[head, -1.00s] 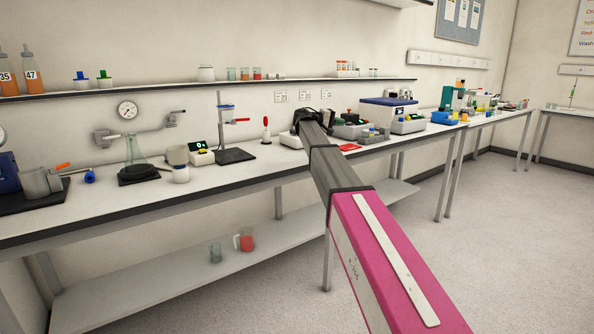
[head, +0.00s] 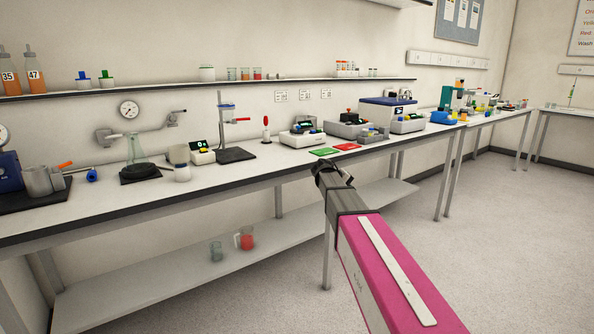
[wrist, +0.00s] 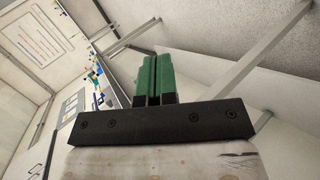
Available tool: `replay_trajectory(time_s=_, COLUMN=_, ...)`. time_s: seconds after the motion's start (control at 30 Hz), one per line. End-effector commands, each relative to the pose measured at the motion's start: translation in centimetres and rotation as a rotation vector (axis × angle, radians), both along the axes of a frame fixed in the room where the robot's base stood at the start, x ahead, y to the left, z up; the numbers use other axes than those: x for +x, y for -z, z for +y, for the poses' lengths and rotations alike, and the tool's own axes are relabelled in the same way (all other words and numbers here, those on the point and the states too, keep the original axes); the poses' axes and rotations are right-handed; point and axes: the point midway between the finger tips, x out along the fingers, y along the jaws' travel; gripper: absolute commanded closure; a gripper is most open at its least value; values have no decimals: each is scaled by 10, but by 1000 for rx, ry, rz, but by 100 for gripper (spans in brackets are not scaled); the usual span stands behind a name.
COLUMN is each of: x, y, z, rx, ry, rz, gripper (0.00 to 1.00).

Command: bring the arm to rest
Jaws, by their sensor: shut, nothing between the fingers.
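My gripper (wrist: 153,78) shows in the wrist view with its two green fingers side by side, closed together and holding nothing. In the head view my arm reaches up from the lower right, and its dark end stands in front of the bench's front edge. The arm end is apart from the things on the bench.
A wall shelf (head: 160,90) holds two orange bottles and small glassware. A lower shelf (head: 160,275) holds a red beaker (head: 246,241). The floor at right is clear.

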Motion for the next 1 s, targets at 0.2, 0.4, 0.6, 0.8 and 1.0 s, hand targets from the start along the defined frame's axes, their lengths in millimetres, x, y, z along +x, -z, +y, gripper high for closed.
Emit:
replay_trajectory(time_s=0.2, x=-115, y=114, z=-5, rx=293, ry=35, rz=92, gripper=100)
replay_trajectory(time_s=0.4, x=-217, y=189, z=7, rx=567, ry=105, rz=155, gripper=100)
replay_trajectory(time_s=0.6, x=-297, y=228, z=25, rx=789, ry=186, rz=189, gripper=100)
replay_trajectory(time_s=0.8, x=-328, y=241, z=35, rx=891, ry=230, rz=198, gripper=100)
replay_trajectory(time_s=1.0, x=-328, y=242, z=36, rx=901, ry=234, rz=198, gripper=100)
